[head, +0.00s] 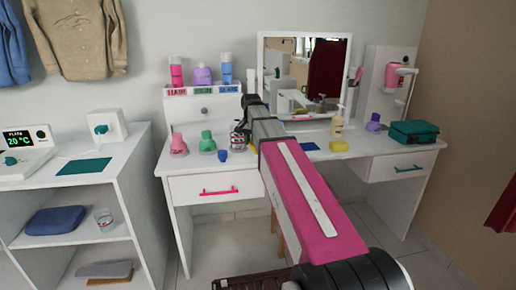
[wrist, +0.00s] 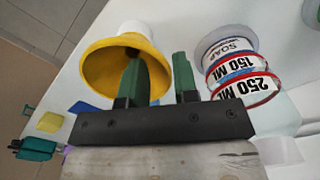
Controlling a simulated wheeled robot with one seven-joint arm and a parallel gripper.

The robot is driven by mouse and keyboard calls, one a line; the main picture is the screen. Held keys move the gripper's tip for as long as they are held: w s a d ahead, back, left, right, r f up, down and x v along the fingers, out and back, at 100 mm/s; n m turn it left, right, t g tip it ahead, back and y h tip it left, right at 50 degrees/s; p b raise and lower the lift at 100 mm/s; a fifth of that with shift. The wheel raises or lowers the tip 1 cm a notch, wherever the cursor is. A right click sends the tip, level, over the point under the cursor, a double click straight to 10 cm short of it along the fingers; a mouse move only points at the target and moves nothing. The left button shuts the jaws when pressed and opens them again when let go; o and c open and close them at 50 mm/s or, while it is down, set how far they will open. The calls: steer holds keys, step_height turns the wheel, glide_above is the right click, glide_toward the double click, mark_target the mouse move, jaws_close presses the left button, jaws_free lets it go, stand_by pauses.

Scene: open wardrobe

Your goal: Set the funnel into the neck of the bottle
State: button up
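The yellow funnel (wrist: 100,72) shows in the wrist view with its wide mouth towards the camera; a white part (wrist: 150,27) is at its far end. My gripper (wrist: 160,78) has two green fingers standing apart. The left finger overlaps the funnel's mouth and the right finger is just outside its rim, with a gap between them. The bottle (wrist: 240,70), labelled SOAP with 150 ML and 250 ML marks, is right of the fingers and apart from the funnel. The bottle also shows in the head view (head: 238,140). There my arm hides the funnel.
A yellow block (head: 339,146), a blue mat (head: 310,147) and a green case (head: 413,132) lie right of my arm. Pink (head: 179,145) and green (head: 207,143) bottles and a blue cup (head: 222,156) stand left. A mirror (head: 303,75) stands behind.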

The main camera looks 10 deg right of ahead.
steer(key=c, duration=0.5)
steer(key=shift+d+r, duration=0.1)
steer(key=shift+r, duration=0.05)
jaws_close()
steer(key=shift+r, duration=1)
steer(key=shift+r, duration=0.5)
steer(key=shift+r, duration=2.4)
